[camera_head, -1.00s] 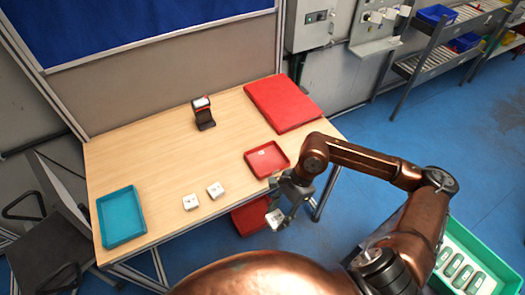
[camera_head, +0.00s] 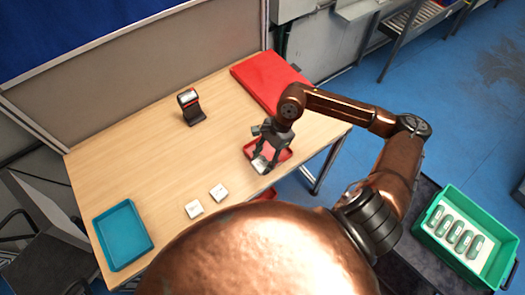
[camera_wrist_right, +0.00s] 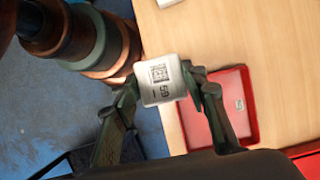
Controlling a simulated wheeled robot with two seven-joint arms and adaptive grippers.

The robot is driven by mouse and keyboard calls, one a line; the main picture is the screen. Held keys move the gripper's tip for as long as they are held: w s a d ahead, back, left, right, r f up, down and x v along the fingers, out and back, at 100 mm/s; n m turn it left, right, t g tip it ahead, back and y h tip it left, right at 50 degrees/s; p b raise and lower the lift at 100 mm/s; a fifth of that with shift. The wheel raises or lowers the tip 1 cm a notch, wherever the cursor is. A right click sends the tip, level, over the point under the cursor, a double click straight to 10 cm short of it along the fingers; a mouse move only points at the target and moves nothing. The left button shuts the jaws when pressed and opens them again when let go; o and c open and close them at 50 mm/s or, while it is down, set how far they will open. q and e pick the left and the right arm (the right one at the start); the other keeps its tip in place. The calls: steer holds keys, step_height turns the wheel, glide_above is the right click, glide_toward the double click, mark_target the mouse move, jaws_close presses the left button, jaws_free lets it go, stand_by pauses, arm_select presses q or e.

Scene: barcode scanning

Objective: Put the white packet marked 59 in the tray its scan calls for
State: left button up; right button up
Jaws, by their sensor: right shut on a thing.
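My right gripper (camera_head: 263,160) is shut on the white packet marked 59 (camera_wrist_right: 162,73), which has a printed code facing the wrist camera. In the head view the held packet (camera_head: 259,165) shows in front of the small red tray (camera_head: 285,156), partly covering it. In the wrist view the red tray (camera_wrist_right: 249,122) lies to the right of the packet, with a small pale mark on its floor. The height of the packet above the table is hard to tell. A teal tray (camera_head: 147,242) stands at the table's left end. A dark scanner (camera_head: 192,111) stands at the back. My left gripper is not in view.
Two other white packets (camera_head: 194,209) (camera_head: 218,192) lie near the table's front edge. A large flat red thing (camera_head: 268,80) lies at the back right. A green crate (camera_head: 430,245) stands right. The table's middle is clear.

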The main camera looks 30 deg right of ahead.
steer(key=w+d+f, duration=0.1)
steer(key=w+f, duration=0.1)
steer(key=w+d+f+p, duration=0.1)
steer(key=w+f, duration=0.1)
steer(key=w, duration=0.1)
steer(key=w+d+f, duration=0.1)
steer(key=w+f, duration=0.1)
steer(key=shift+w+d+f+p, duration=0.15)
steer(key=shift+d+p, duration=0.15)
steer(key=shift+w+d+f, duration=0.1)
steer(key=shift+w+f, duration=0.05)
steer(key=shift+f, duration=0.15)
steer(key=shift+w+d+f, duration=0.1)
steer(key=shift+w+f, duration=0.15)
steer(key=f+p, duration=0.1)
steer(key=f, duration=0.2)
steer(key=shift+w+p, duration=0.2)
steer(key=shift+p, duration=0.1)
steer(key=shift+s+d+f, duration=0.1)
steer(key=shift+f, duration=0.35)
steer(key=o, duration=1.3)
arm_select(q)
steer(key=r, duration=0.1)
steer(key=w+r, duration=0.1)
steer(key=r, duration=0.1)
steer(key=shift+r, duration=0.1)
